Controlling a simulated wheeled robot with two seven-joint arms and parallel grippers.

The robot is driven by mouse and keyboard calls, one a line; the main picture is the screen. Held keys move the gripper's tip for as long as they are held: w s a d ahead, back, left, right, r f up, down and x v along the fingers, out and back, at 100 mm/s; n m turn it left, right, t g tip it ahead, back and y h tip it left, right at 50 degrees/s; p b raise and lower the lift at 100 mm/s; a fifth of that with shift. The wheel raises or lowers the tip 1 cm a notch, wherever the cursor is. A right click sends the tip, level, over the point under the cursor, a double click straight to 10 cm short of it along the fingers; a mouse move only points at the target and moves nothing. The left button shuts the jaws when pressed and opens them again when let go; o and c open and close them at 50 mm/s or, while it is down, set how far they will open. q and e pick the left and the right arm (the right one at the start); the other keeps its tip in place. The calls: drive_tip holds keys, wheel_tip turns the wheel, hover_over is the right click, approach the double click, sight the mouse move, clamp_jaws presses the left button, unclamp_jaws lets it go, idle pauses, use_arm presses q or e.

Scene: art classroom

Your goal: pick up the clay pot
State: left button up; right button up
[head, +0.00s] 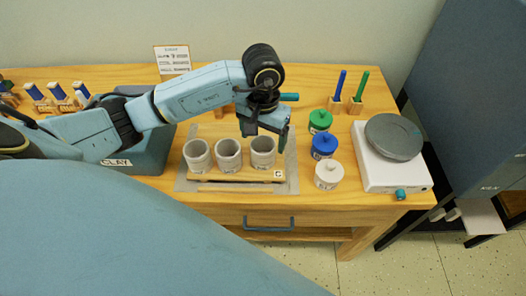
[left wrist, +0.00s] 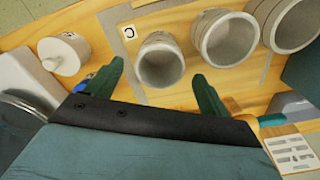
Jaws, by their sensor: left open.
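Three grey clay pots stand in a row on a wooden rack at the middle of the table: a left pot (head: 197,158), a middle pot (head: 228,157) and a right pot (head: 263,155). All are upright with open tops. My left gripper (head: 264,134) is open and empty, fingers pointing down, above and just behind the right pot. In the left wrist view, the right pot (left wrist: 160,62) lies between the open fingers (left wrist: 158,72), with the other pots beside it. Contact between fingers and pot cannot be told. My right gripper is out of view.
Green (head: 320,120), blue (head: 324,146) and white (head: 329,175) lidded jars stand right of the pots. A white wheel or scale with a grey disc (head: 394,137) is at the right. A blue box marked CLAY (head: 117,162) is at the left. A card (head: 173,59) stands behind.

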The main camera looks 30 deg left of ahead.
sight(263, 149)
use_arm(q)
wheel_tip(263, 149, down, 5)
drive_tip(key=shift+f, duration=0.1)
idle(0.3)
drive_tip(key=c, duration=1.1)
